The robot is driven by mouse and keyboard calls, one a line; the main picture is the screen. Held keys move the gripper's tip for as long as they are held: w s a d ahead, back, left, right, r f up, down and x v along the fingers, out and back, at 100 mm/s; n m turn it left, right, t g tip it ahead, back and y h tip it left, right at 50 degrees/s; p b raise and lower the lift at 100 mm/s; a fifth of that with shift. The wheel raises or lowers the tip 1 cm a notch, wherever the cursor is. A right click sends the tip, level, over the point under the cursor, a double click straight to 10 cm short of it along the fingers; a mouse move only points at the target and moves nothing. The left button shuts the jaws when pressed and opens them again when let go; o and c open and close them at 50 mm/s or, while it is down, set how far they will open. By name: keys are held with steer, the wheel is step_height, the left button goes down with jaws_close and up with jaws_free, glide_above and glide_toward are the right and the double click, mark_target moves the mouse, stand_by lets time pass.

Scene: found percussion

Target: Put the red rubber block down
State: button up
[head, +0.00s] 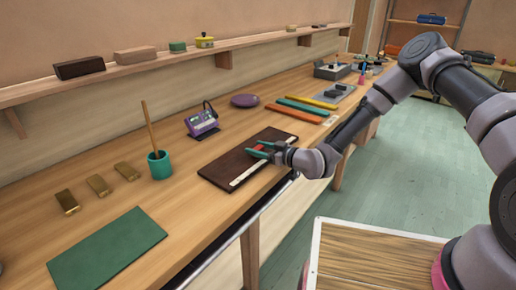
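My gripper (261,149) reaches in from the right over the near edge of the workbench. Its two teal fingers are a little apart, with the small red rubber block (257,148) between them. The fingers look shut on the block, which is partly hidden by them. The block is over a dark brown board (222,170) with a pale strip (246,174) along it. I cannot tell whether the block touches the board.
A purple device (201,123), a teal cup (160,166) with a stick, several brass bars (98,185) and a green mat (107,249) lie to the left. Coloured bars (306,108) lie behind. Bare wood shows between the cup and the board.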

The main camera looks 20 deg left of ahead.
steer(key=o, duration=0.4)
steer(key=v, duration=1.2)
steer(key=w+d+r+m+h, duration=0.1)
steer(key=w+d+r+h, duration=0.3)
steer(key=d, duration=0.3)
steer(key=w+d+r+m+h, duration=0.1)
steer(key=w+d+r+h, duration=0.3)
steer(key=d, duration=0.3)
steer(key=d+r+m+t+h, duration=0.1)
steer(key=d+r+m+h, duration=0.3)
steer(key=d+r, duration=0.75)
steer(key=s+d+r+m+h, duration=0.2)
steer(key=s+d+r+m, duration=0.5)
steer(key=r, duration=0.5)
steer(key=s+r+m, duration=0.1)
steer(key=s+r, duration=0.1)
steer(key=s, duration=0.3)
steer(key=s+d+r+m, duration=0.1)
steer(key=s+r+m, duration=0.1)
steer(key=s, duration=0.3)
steer(key=s+d+r+m+y, duration=0.1)
steer(key=s+r, duration=0.2)
steer(key=s, duration=0.2)
steer(key=shift+s+d+r+m, duration=0.15)
steer(key=shift+d+m, duration=0.1)
steer(key=shift+m, duration=0.15)
